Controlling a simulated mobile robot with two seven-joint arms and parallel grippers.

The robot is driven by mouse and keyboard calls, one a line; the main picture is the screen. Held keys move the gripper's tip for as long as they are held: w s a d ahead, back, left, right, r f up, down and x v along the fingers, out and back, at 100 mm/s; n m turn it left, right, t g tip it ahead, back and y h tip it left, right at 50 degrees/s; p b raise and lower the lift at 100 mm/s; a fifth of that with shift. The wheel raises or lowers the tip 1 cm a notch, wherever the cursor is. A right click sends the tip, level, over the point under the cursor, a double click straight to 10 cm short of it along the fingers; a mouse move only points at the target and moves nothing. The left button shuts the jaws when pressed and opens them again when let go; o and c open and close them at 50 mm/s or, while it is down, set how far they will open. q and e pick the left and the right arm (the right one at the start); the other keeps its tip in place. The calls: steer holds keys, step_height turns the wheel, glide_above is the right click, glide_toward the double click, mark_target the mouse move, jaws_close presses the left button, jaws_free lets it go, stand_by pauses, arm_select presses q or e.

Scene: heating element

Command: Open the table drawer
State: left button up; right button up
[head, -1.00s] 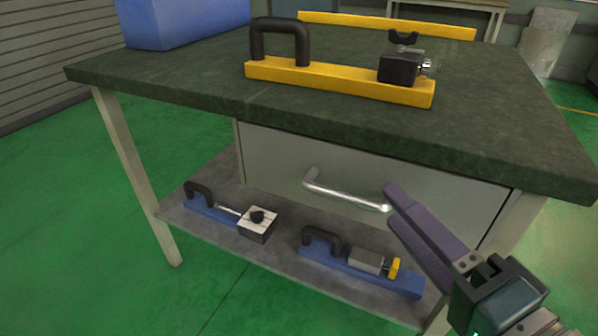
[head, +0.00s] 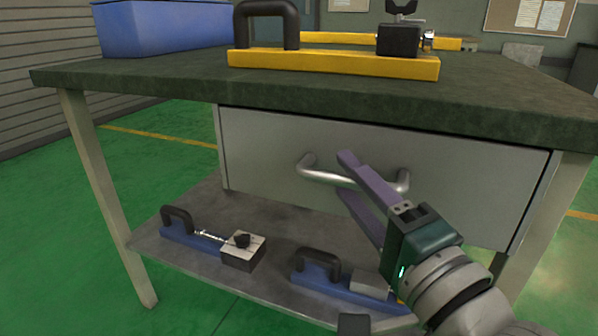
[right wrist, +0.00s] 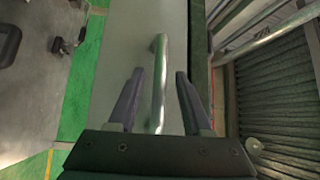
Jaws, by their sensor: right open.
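The grey table drawer (head: 270,140) is closed under the dark green tabletop (head: 340,90). A curved silver handle (head: 322,174) is on its front. My right gripper (head: 345,174) is at the handle, its two purple fingers open, one above and one below the bar in the head view. In the right wrist view the handle (right wrist: 158,85) runs between the open fingertips (right wrist: 158,78), apart from both. The drawer front (right wrist: 125,35) shows there too. Part of the handle is hidden behind the upper finger in the head view. My left gripper is not in view.
A yellow tool with a black handle (head: 330,64) and a blue bin (head: 165,28) stand on the tabletop. Blue tools (head: 195,238) lie on the lower shelf (head: 180,262). The table's left leg (head: 105,200) stands clear of my arm.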

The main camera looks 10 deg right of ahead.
steer(key=shift+w, duration=0.45)
steer(key=shift+c, duration=0.4)
jaws_close()
stand_by(0.8)
